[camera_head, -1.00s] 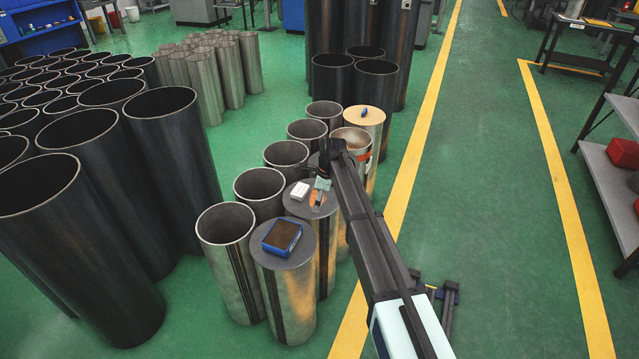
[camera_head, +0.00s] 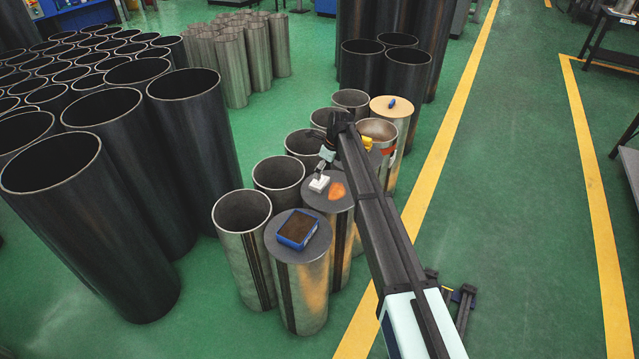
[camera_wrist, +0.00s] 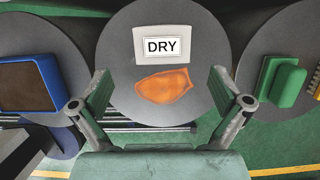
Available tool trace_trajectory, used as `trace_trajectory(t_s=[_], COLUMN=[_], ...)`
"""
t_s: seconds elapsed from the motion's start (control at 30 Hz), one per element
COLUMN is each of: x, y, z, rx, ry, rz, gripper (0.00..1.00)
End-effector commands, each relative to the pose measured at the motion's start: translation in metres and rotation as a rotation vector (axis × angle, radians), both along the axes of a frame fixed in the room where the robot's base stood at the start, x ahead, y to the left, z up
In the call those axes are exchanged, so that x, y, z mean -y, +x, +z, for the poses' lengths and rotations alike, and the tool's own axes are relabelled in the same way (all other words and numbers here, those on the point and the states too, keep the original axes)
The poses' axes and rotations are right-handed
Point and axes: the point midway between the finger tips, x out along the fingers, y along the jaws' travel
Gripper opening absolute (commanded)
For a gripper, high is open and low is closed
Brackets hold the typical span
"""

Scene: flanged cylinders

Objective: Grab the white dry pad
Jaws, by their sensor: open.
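The white dry pad (camera_head: 319,184) lies on the grey flanged top of a cylinder (camera_head: 345,199) in the head view. In the wrist view the pad (camera_wrist: 161,45) shows the word DRY, near the far part of the round top (camera_wrist: 204,35). An orange patch (camera_wrist: 164,85) lies just nearer than the pad, and it also shows in the head view (camera_head: 336,191). My gripper (camera_head: 322,171) appears over the pad in the head view. In the wrist view my gripper (camera_wrist: 161,87) has its fingers wide apart on either side of the orange patch, with nothing between them held.
A blue-framed box with a brown top (camera_head: 298,229) lies on the neighbouring cylinder top. A green block (camera_wrist: 287,82) lies on another top at right in the wrist view. Open cylinders (camera_head: 243,211) stand close beside.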

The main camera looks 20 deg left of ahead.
Motion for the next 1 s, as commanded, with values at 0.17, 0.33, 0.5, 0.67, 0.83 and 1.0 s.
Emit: trace_trajectory(t_s=[0.17,0.33,0.5,0.67,0.83,1.0], x=[-0.004,-0.005,-0.01,-0.015,-0.017,-0.017], y=[0.001,0.001,0.004,0.005,0.005,0.005], z=[-0.015,-0.021,-0.038,-0.059,-0.067,-0.067], rx=[0.0,0.0,0.0,0.0,0.0,0.001], ry=[0.0,0.0,0.0,0.0,0.0,0.001], rz=[0.0,0.0,0.0,0.0,0.0,0.0], gripper=[1.0,1.0,1.0,1.0,1.0,0.89])
